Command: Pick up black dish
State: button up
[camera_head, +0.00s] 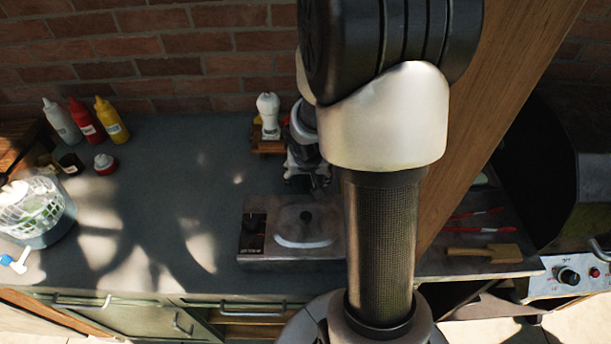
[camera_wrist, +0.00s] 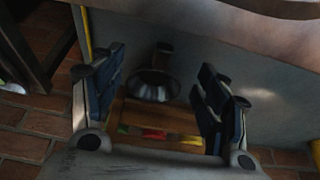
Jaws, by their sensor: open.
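A small dark round dish or cup (camera_head: 70,163) stands on the grey counter at the left in the head view, close to the sauce bottles; I cannot tell for sure that it is the black dish. My gripper (camera_wrist: 162,78) is open in the wrist view, with its dark finger pads apart. A dark, shiny, cone-shaped thing (camera_wrist: 152,85) shows between the fingers, apart from both. In the head view my gripper (camera_head: 306,172) is over the counter beside the sink lid, partly hidden by my arm.
White, red and yellow bottles (camera_head: 87,122) stand at the back left. A white basket (camera_head: 32,207) is at the left edge. A white bottle (camera_head: 267,112) stands on a wooden block behind my gripper. A wooden post and grill are at the right. The counter's middle is clear.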

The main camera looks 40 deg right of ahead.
aim_at(306, 181)
jog(key=b+x, duration=0.1)
jog(key=x, duration=0.3)
jog(key=shift+s+a+b, duration=0.1)
jog(key=shift+b, duration=0.3)
jog(key=shift+r, duration=0.1)
jog(key=shift+c, duration=0.4)
grip_shut()
